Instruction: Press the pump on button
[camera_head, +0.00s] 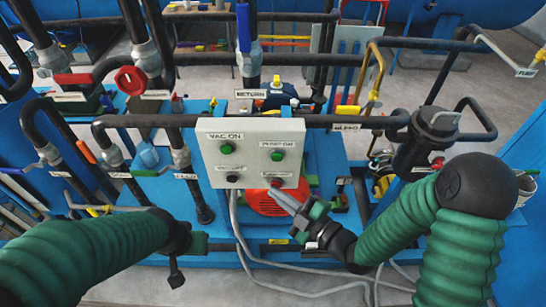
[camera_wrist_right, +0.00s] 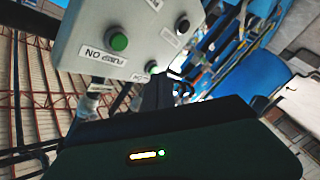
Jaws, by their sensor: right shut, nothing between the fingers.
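The grey control panel (camera_head: 252,153) stands in the middle of the head view. It has a green button (camera_head: 227,148) at upper left under a VAC ON label, and another green button, the pump on button (camera_head: 277,156), at upper right. In the right wrist view, the green pump on button (camera_wrist_right: 118,42) shows beside its rotated PUMP ON label. My right gripper (camera_head: 276,194) is shut and empty, its tip just below the panel's lower right part. It also shows in the wrist view (camera_wrist_right: 160,82). My left gripper (camera_head: 175,272) is small and dark, and its fingers are unclear.
A black button (camera_head: 233,179) sits at the panel's lower left. An orange-red rounded housing (camera_head: 262,204) is under the panel. Dark pipes (camera_head: 330,121) run behind and above it. A black-capped vessel (camera_head: 424,140) stands right. Grey cables (camera_head: 310,290) hang below.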

